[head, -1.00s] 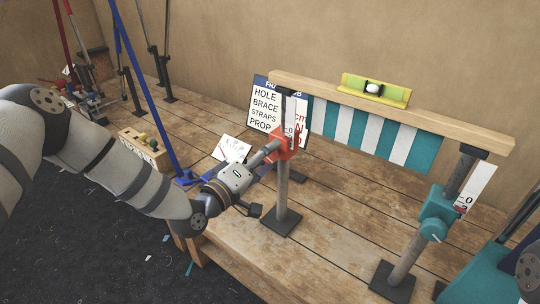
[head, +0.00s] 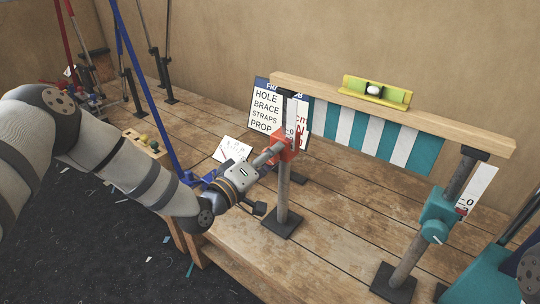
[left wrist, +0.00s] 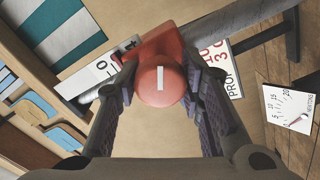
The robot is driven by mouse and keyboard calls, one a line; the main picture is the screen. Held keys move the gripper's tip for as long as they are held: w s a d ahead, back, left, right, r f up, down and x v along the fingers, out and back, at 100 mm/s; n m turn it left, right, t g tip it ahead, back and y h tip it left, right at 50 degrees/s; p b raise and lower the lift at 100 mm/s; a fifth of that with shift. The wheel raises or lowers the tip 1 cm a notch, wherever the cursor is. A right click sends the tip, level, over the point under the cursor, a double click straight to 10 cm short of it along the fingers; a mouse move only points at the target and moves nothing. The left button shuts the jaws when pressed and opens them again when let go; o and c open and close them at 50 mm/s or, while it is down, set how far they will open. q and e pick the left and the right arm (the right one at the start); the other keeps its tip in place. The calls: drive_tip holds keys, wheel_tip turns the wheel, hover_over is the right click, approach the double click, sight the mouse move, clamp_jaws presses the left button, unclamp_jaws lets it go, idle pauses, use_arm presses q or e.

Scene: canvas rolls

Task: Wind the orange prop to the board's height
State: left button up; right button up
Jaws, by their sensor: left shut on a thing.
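The orange prop stands upright on a dark base plate, with an orange-red housing (head: 284,148) partway up its grey post. The wooden board (head: 450,127) lies above it, across to the teal prop (head: 438,210) at the right. I cannot tell whether the orange prop's head touches the board. My left gripper (head: 268,157) is shut on the orange prop's round red knob. In the left wrist view, my fingers (left wrist: 160,92) are on both sides of the knob (left wrist: 161,75), which has a white mark. My right gripper is not in view.
A yellow-green level (head: 376,92) sits on the board above a striped teal-white cloth (head: 375,135). A sign (head: 268,105) and a dial card (head: 233,149) stand behind the orange prop. A blue pole (head: 142,85) rises at the left. The platform's front middle is clear.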

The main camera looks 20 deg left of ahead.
use_arm(q)
drive_tip(key=m, duration=0.3)
drive_tip(key=shift+r+p, duration=0.15)
drive_tip(key=shift+p, duration=0.25)
drive_tip(key=m+p, duration=0.1)
drive_tip(key=m, duration=0.2)
drive_tip(key=shift+m, duration=0.3)
drive_tip(key=m+p, duration=0.1)
drive_tip(key=m, duration=0.4)
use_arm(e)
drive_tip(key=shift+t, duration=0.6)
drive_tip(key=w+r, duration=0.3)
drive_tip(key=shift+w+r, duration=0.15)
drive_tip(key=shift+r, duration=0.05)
use_arm(q)
drive_tip(key=shift+m, duration=0.3)
drive_tip(key=o, duration=1.2)
drive_tip(key=v, duration=1.2)
